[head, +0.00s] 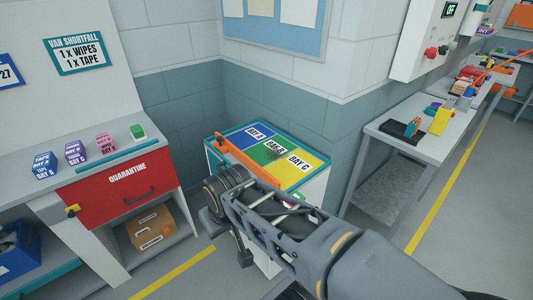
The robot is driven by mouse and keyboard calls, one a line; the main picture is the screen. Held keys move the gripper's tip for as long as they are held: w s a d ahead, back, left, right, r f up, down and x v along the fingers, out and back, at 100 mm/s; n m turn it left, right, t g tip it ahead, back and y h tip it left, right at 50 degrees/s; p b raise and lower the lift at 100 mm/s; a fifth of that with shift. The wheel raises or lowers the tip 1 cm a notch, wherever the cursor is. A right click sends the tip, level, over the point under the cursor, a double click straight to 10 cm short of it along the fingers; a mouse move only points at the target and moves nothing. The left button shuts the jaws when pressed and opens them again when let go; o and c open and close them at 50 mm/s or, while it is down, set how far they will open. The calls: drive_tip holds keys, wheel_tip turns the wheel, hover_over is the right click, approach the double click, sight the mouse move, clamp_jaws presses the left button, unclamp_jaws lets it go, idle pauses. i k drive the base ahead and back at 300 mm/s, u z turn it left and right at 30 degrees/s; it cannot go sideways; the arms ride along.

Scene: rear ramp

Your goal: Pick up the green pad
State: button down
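A small green block with a pale base (138,132) sits on the grey counter (165,134) at the left, right of the pink box. It is the only loose green item I make out clearly there, and I cannot tell for sure that it is the pad. My arm hides part of the cart.
Blue, purple and pink boxes (75,152) stand on the counter above the red QUARANTINE drawer (122,186). An orange bar (245,160) crosses the cart top (209,147). A bench (400,138) with tools runs along the right. Floor is clear at the right.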

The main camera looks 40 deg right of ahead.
sight(138, 134)
drive_tip(key=u, duration=0.5)
drive_tip(key=i, duration=2.3)
drive_tip(key=z, duration=0.7)
